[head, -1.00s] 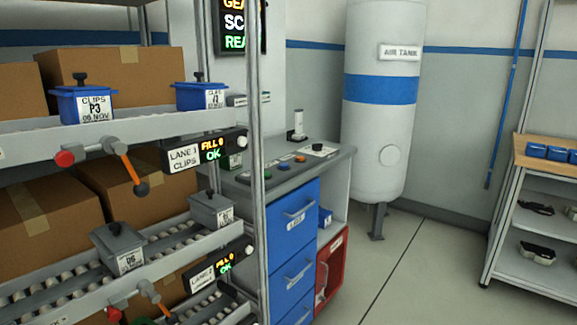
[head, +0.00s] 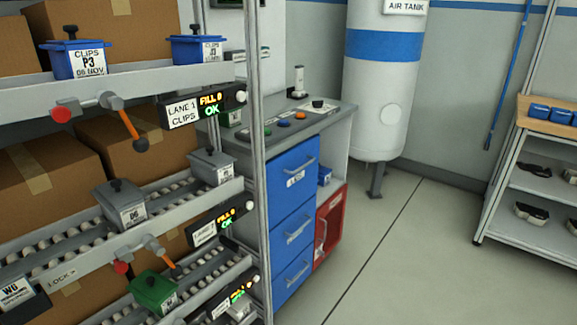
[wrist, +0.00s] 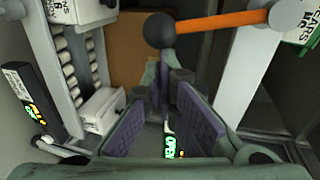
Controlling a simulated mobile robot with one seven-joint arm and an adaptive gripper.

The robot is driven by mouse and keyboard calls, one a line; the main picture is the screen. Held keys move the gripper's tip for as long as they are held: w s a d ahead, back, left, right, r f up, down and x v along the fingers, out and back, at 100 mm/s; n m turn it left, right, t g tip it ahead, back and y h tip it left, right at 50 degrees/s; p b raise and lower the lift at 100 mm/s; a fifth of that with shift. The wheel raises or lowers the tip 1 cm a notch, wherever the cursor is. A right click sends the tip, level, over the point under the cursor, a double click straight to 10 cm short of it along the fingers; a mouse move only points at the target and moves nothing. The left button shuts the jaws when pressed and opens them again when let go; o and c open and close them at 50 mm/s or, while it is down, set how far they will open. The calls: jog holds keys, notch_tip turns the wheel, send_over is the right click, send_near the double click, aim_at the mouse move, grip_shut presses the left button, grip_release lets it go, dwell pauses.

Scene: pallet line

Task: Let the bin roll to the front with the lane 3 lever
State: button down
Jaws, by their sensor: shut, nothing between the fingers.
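In the wrist view an orange lever (wrist: 222,23) with a black ball knob (wrist: 160,30) runs across the top from a white pivot at right. Its lane number cannot be read. Part of a green bin (wrist: 314,34) shows at the upper right. In the head view a green bin (head: 154,291) sits on the lowest visible roller lane. The lane 3 lever cannot be made out there, and my gripper is not in that view.
The flow rack has an upper lever (head: 127,125) at lane 1 and another lever (head: 161,251) below. Blue bins (head: 72,58) and grey bins (head: 118,205) stand on upper lanes. A rack post (head: 255,160) stands before a blue drawer cabinet (head: 290,180).

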jog(key=shift+s+a, duration=1.55)
jog(key=shift+s, duration=0.4)
jog(key=w+p+v, duration=0.1)
jog(key=v, duration=0.7)
jog(key=shift+d, duration=0.4)
